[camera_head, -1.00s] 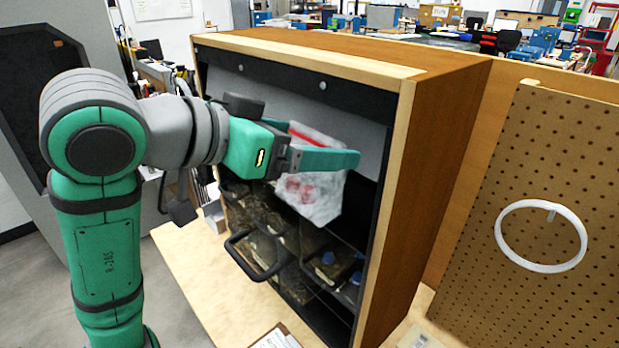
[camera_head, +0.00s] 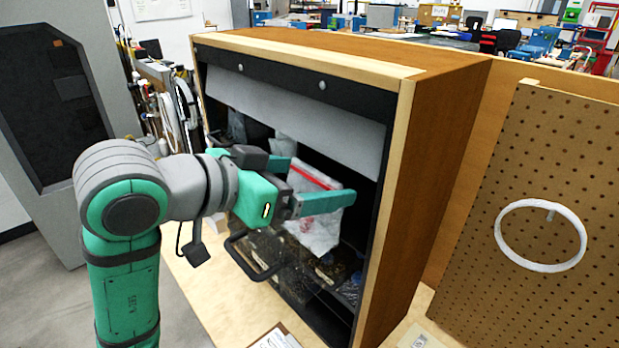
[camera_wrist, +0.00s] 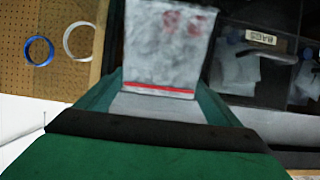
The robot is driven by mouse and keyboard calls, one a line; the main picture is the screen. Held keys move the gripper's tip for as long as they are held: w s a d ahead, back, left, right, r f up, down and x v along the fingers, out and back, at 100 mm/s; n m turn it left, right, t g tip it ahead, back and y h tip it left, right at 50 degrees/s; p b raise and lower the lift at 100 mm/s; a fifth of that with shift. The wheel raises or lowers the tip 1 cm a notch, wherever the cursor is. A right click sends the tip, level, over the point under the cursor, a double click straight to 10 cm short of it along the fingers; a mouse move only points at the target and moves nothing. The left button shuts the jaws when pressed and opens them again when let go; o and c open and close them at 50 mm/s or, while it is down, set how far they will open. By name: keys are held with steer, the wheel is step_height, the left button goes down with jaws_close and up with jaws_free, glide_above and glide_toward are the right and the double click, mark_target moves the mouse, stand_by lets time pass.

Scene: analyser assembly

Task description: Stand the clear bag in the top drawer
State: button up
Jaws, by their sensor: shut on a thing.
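The clear bag (camera_head: 315,222) has a red strip along its top edge and some red print. My gripper (camera_head: 307,186) is shut on it near the red strip, and the bag hangs upright below the fingers. In the wrist view the bag (camera_wrist: 168,50) shows with its red strip nearest the gripper (camera_wrist: 158,92). The cabinet's open front is right behind the bag. A drawer with a black loop handle (camera_head: 256,262) and a clear front is below the gripper. The bag and fingers hide part of the drawer interior.
The wooden cabinet (camera_head: 432,170) has a grey panel (camera_head: 300,120) across its upper opening and a solid right side wall. A pegboard (camera_head: 560,150) with a white ring (camera_head: 541,266) stands at the right. Other clear bags (camera_wrist: 238,72) show in the cabinet.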

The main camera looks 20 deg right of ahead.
steer(key=shift+f, duration=0.55)
steer(key=o, duration=1.2)
steer(key=shift+r, duration=0.15)
steer(key=shift+r, duration=0.25)
steer(key=v, duration=1.2)
steer(key=shift+r, duration=0.2)
